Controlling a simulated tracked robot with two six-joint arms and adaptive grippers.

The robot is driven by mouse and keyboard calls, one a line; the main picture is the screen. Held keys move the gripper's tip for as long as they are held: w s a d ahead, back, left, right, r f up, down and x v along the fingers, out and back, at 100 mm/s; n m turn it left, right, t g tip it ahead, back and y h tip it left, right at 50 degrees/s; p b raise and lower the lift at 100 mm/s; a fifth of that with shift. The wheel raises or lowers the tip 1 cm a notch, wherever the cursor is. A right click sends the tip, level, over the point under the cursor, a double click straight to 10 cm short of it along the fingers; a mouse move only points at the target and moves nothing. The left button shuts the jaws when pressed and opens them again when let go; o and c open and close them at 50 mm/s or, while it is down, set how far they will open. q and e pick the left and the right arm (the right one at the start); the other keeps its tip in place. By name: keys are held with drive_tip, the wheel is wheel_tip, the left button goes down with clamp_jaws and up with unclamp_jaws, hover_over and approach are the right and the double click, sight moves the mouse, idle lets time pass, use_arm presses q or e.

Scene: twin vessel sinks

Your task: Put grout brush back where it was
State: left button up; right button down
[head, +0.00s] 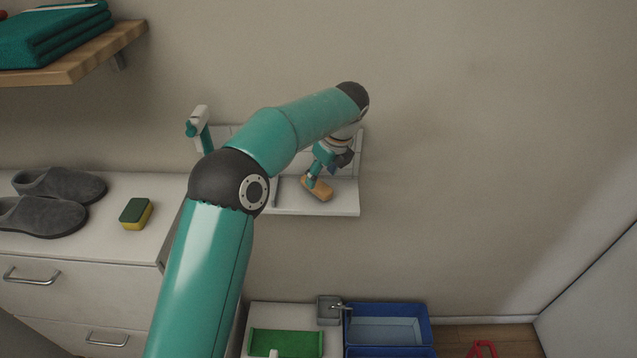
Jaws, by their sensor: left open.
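A small block with a tan-orange body (317,188), which looks like the grout brush, rests on the white wall ledge (342,205). My left arm reaches up from the bottom and bends over to the right. My left gripper (314,177) points down at the ledge, open, with its fingers right at the brush. I cannot tell whether the fingers touch it. The forearm hides the left part of the ledge. My right gripper is out of view.
A white and teal spray bottle (200,128) stands left of the forearm. Grey slippers (58,198) and a green-yellow sponge (136,213) lie on the white cabinet (100,245). Folded teal towels (50,35) sit on a wooden shelf (100,55). Below are a blue basin (420,315) and green tray (285,343).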

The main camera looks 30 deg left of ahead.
use_arm(q)
drive_tip(key=v, duration=0.6)
drive_tip(key=shift+d+r, duration=0.15)
drive_tip(key=shift+r, duration=0.25)
drive_tip(key=shift+s, duration=0.1)
